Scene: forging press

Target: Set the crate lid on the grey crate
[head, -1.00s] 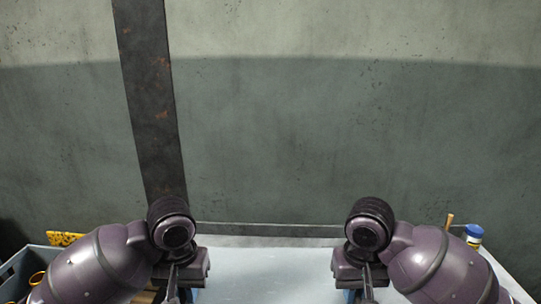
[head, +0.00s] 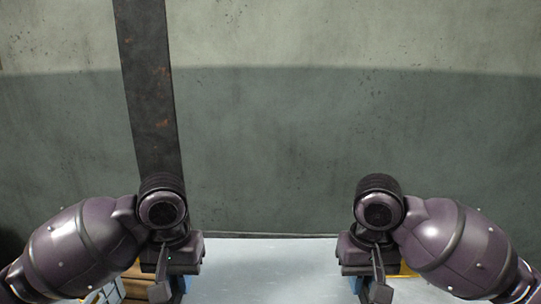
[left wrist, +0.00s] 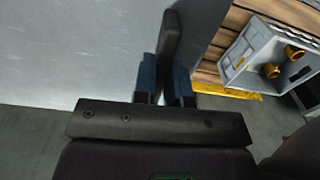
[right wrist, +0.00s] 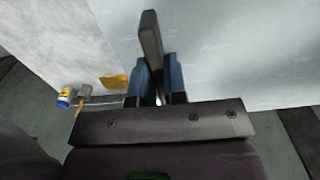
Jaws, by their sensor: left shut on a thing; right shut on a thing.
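A wide pale grey panel, which I take for the crate lid (head: 270,272), spans the space between my grippers in the head view. It also fills much of the left wrist view (left wrist: 70,50) and the right wrist view (right wrist: 230,60). My left gripper (head: 172,285) has its blue fingers shut on an upright dark bar, apparently a lid handle (left wrist: 171,40). My right gripper (head: 360,287) is shut on a similar dark bar (right wrist: 151,38). A grey crate (left wrist: 247,46) holding brass pieces stands on wooden slats in the left wrist view. The lid's underside is hidden.
A yellow strip (left wrist: 225,91) lies by the wooden slats (left wrist: 235,20). In the right wrist view, a yellow piece (right wrist: 114,82), a blue-capped bottle (right wrist: 66,97) and a wooden handle (right wrist: 83,98) lie beyond the fingers. A wall (head: 270,150) with a dark post (head: 150,90) stands behind.

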